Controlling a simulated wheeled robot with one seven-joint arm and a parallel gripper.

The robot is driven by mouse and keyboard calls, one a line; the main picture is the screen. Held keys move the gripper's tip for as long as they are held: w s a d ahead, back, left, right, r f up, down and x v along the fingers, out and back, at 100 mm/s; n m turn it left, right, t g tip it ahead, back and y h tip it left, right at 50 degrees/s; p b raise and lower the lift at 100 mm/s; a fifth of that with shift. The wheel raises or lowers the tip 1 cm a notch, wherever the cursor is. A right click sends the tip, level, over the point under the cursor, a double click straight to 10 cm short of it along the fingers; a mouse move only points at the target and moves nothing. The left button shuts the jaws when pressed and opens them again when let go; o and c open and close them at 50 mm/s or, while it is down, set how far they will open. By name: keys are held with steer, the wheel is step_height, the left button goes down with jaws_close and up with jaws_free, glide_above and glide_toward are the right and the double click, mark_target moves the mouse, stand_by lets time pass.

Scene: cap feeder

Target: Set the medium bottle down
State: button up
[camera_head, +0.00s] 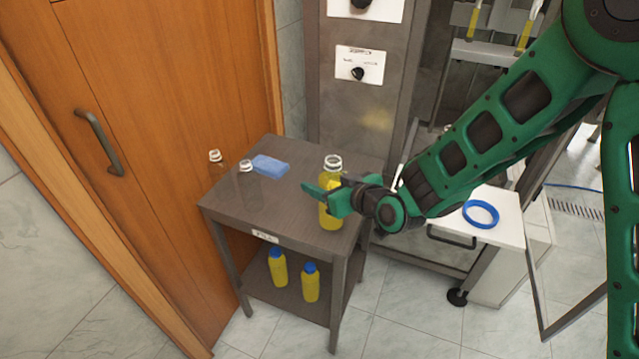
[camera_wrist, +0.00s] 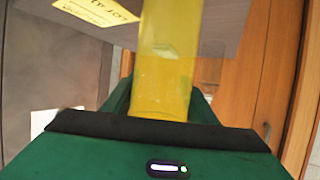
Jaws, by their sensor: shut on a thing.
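The medium bottle (camera_head: 331,213) is filled with yellow and has an uncapped clear neck with a white ring. It is upright at the right front part of the small dark table's top (camera_head: 285,209). My gripper (camera_head: 331,200) is shut around its body from the right. In the wrist view the yellow bottle (camera_wrist: 163,70) stands between the fingers, with its upper end out of frame. I cannot tell whether its base touches the tabletop. Part of its middle is hidden by my gripper in the head view.
Two clear empty bottles (camera_head: 249,186) and a blue block (camera_head: 270,166) are on the table's left side. Two blue-capped yellow bottles (camera_head: 311,283) stand on the lower shelf. A blue ring (camera_head: 481,214) lies on a white surface at right. A wooden door (camera_head: 170,120) borders the left.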

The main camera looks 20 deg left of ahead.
steer(key=shift+f, duration=0.3)
steer(key=o, duration=1.5)
steer(key=shift+f, duration=0.1)
steer(key=v, duration=1.2)
steer(key=w+d+f, duration=0.1)
steer(key=d+f, duration=0.1)
steer(key=w+d+f+h, duration=0.1)
steer(key=w+d, duration=0.1)
steer(key=w+d+f+h, duration=0.1)
steer(key=d+f, duration=0.1)
steer(key=shift+w+d+f+m+t, duration=0.15)
steer(key=shift+w+f+m+t, duration=0.15)
steer(key=shift+m+t, duration=0.1)
